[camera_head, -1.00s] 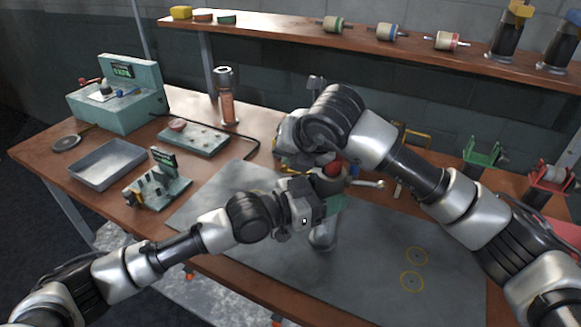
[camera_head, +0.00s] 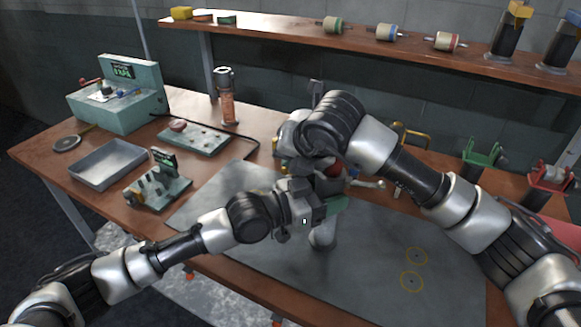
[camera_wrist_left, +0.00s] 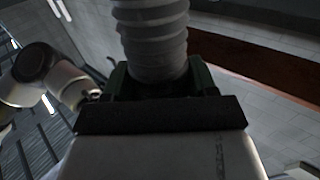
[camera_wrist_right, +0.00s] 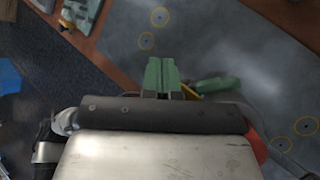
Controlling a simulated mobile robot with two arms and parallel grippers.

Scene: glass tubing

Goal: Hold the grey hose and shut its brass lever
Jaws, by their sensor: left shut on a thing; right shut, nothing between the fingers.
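The grey ribbed hose (camera_wrist_left: 152,38) stands between the green fingers of my left gripper (camera_wrist_left: 160,80), which is shut on it. In the head view the pale lower part of the hose (camera_head: 322,236) shows below my left gripper (camera_head: 322,203), over the grey mat. My right gripper (camera_wrist_right: 160,76) is shut and empty, its green fingertips together above the mat. In the head view its fingers are hidden behind my right wrist. A pale lever-like rod (camera_head: 368,184) sticks out to the right of the hose top. I cannot tell whether it is the brass lever or how it is turned.
The grey mat (camera_head: 375,255) has yellow ring marks and free room at front right. A metal tray (camera_head: 107,164), a green fixture (camera_head: 157,188) and a green machine (camera_head: 118,97) stand at left. A shelf (camera_head: 290,38) with spools runs along the back.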

